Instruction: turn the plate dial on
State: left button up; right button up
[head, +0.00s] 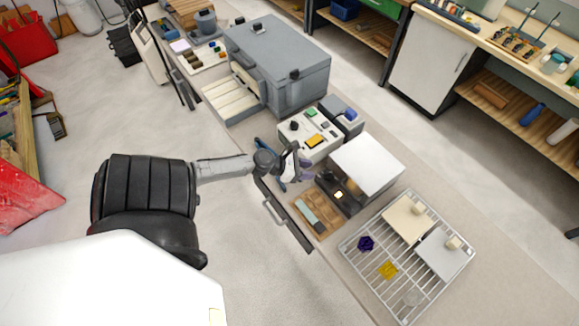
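The plate (367,163) is a low unit with a square white top and a dark front panel (345,194). A small dark knob, which looks like the plate dial (326,175), sits at the panel's far end, and a small pale-yellow lit patch (339,195) shows nearer. My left gripper (304,168) reaches in from the left and is just left of this knob. Its fingers are small and partly overlap each other, so I cannot tell whether they touch the knob or how far apart they are. My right gripper is not in view.
A white control box (311,136) with coloured buttons stands just behind the gripper. A wooden board with a flat tool (308,213) lies in front of the plate. A wire rack (350,249) with tiles and small coloured pieces is to the right. A large grey case (290,62) stands behind.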

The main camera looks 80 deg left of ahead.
pick_arm(q)
jog(key=v, duration=0.7)
jog(key=shift+s+b, duration=0.15)
jog(key=shift+b, duration=0.15)
dwell(0.4)
